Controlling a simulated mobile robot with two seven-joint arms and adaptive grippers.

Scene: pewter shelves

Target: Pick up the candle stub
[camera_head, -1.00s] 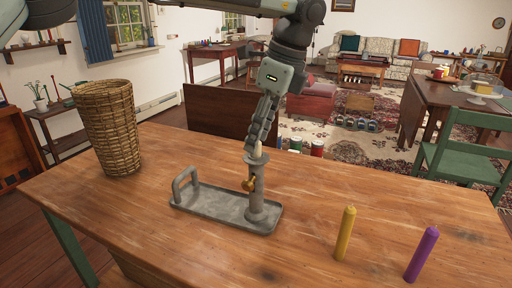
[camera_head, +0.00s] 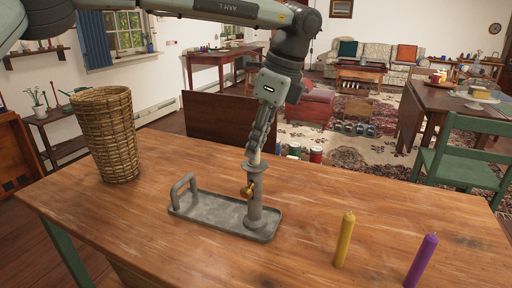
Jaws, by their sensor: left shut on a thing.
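The pewter candlestick (camera_head: 255,203) stands upright on a grey tray-like base (camera_head: 207,208) with a loop handle, on the wooden table. The pale candle stub (camera_head: 256,157) sits in the top of its socket, with only a little of it showing. My left gripper (camera_head: 255,153) reaches down from above and is shut on the stub, its fingers just over the socket rim. The fingers hide part of the stub. My right gripper is not in view.
A yellow candle (camera_head: 344,240) and a purple candle (camera_head: 421,262) stand upright at the right front of the table (camera_head: 310,220). A tall wicker basket (camera_head: 107,135) stands at the left. The table is clear between the candlestick and the yellow candle.

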